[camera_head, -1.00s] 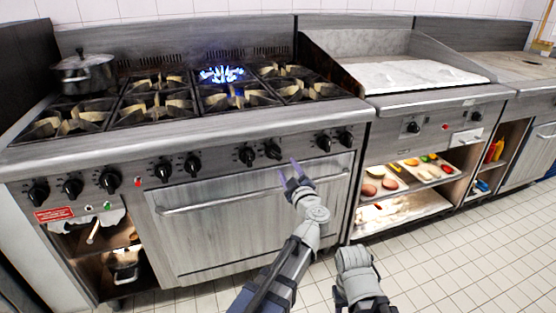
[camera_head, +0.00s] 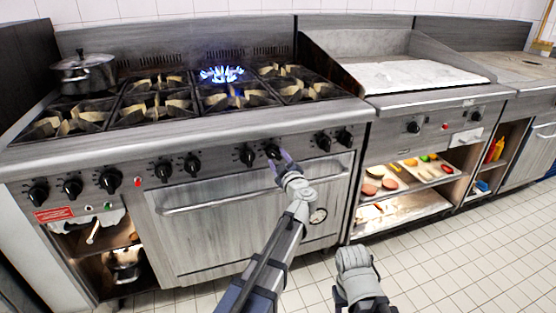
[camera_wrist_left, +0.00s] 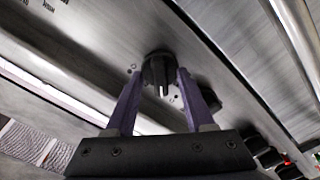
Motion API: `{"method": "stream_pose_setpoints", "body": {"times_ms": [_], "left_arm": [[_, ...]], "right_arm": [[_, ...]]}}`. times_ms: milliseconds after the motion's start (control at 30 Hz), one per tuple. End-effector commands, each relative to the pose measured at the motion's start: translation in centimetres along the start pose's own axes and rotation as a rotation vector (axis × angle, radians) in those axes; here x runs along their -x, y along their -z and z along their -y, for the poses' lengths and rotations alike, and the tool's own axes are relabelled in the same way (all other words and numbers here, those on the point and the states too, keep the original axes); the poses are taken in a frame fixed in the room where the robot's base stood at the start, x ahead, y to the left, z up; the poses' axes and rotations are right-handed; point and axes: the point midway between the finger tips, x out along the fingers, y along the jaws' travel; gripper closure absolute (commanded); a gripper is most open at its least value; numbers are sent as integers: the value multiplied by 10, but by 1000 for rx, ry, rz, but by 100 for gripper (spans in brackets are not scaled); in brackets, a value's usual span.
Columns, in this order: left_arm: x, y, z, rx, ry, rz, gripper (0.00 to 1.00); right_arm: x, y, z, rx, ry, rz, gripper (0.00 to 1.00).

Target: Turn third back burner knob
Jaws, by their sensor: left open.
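The stove's front panel carries a row of black knobs. My left gripper (camera_head: 280,163) is at one of them, the right one of the middle-right pair (camera_head: 273,152). In the left wrist view this knob (camera_wrist_left: 158,72) sits between the two purple fingertips (camera_wrist_left: 157,85), its grip ridge pointing down in the picture. The fingers are open on either side of it; whether they touch it is unclear. The third back burner (camera_head: 221,74) burns with a blue flame.
The oven door handle (camera_head: 215,200) runs below the knobs, close under my left arm. Neighbouring knobs (camera_head: 247,156) (camera_head: 323,142) stand to either side. A lidded pot (camera_head: 86,74) is on the back left burner. A griddle (camera_head: 415,76) stands to the right.

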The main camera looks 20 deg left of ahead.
Motion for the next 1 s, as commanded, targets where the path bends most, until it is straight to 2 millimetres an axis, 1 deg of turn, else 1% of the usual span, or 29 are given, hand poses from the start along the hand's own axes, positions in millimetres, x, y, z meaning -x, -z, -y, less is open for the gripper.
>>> {"method": "stream_pose_setpoints", "body": {"times_ms": [200, 600, 700, 1000], "left_arm": [[0, 0, 0, 0, 0, 0, 46], [0, 0, 0, 0, 0, 0, 91], [0, 0, 0, 0, 0, 0, 100], [0, 0, 0, 0, 0, 0, 100]], "right_arm": [[0, 0, 0, 0, 0, 0, 50], [0, 0, 0, 0, 0, 0, 50], [0, 0, 0, 0, 0, 0, 50], [0, 0, 0, 0, 0, 0, 50]]}}
